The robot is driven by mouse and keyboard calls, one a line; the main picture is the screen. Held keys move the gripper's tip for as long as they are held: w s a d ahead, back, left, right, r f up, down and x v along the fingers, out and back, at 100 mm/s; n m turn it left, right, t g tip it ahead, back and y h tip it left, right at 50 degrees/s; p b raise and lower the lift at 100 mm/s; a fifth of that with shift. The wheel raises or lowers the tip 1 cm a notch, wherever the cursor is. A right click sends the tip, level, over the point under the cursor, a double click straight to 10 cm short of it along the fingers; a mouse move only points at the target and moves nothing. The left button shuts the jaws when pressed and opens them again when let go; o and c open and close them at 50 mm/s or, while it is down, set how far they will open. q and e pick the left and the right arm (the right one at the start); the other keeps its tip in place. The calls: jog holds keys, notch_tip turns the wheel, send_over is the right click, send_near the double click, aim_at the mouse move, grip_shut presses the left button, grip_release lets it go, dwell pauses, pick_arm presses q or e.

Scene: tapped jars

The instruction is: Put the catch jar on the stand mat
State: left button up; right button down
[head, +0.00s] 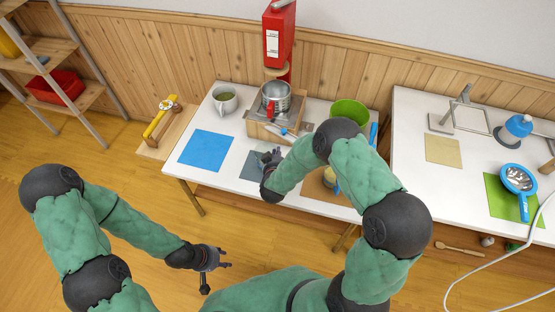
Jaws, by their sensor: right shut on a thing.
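My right gripper (271,157) is low over the dark grey mat (252,172) at the front of the left table. It is shut on a small greyish jar (263,160), mostly hidden by the fingers; it may be the catch jar. I cannot tell whether the jar touches the mat. A blue mat (206,150) lies bare to the left. Which mat is the stand mat is not marked. My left gripper (218,271) is open and empty, in front of the table over the floor.
A metal pot (276,97) stands on a wooden box (262,130) below a red container (278,35). A grey mug (224,99) and a green bowl (349,111) flank it. The right table holds a tan mat (443,150) and a green mat (496,190).

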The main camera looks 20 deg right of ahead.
jog(key=shift+w+d+f+b, duration=0.2)
jog(key=shift+f+b, duration=0.35)
jog(key=shift+f, duration=0.4)
jog(key=shift+w+d+f+b, duration=0.15)
jog(key=shift+f+b, duration=0.35)
jog(key=shift+f, duration=0.45)
jog(key=shift+a, duration=0.1)
jog(key=shift+f, duration=0.2)
jog(key=c, duration=1.3)
grip_release()
jog(key=shift+c, duration=0.2)
